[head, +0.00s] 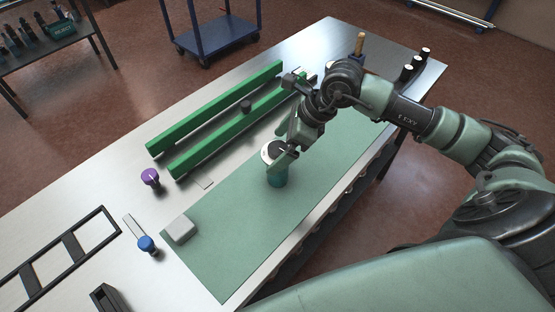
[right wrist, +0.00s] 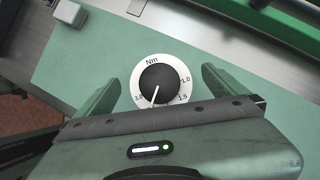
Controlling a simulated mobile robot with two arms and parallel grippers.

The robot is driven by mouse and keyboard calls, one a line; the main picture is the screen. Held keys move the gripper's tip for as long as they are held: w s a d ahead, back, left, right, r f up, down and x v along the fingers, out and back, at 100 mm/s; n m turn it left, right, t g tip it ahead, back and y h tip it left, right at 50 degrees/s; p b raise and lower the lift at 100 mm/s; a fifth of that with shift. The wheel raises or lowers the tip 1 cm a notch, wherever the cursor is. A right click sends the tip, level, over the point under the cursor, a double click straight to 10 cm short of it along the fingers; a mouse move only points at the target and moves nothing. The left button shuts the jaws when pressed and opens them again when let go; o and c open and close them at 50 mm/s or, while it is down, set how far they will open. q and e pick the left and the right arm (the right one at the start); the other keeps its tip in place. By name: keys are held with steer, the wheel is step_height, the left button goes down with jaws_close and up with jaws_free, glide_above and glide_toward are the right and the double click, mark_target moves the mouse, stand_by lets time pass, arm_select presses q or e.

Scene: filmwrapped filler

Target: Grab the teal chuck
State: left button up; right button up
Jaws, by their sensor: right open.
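The teal chuck (head: 277,178) stands upright on the green mat (head: 225,242), with a white dial and dark knob on top. In the right wrist view its dial (right wrist: 158,84) shows "Nm" and numbers around the black knob. My right gripper (head: 284,155) is open and comes down over it from the upper right. In the right wrist view the fingers lie on either side of the dial, with gaps visible. The gripper partly hides the chuck's top in the head view. My left gripper is not in view.
Two green rails (head: 214,107) lie behind the mat with a dark knob between them. A purple-topped item (head: 150,177), a blue-topped item (head: 146,244) and a light grey block (head: 180,229) are to the left. The mat's near part is clear.

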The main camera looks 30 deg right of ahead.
steer(key=shift+w+a+f, duration=0.1)
steer(key=shift+a+f, duration=0.1)
steer(key=shift+f, duration=0.2)
steer(key=c, duration=2.1)
steer(key=shift+w+r, duration=0.1)
steer(key=shift+c, duration=0.3)
steer(key=shift+r, duration=0.1)
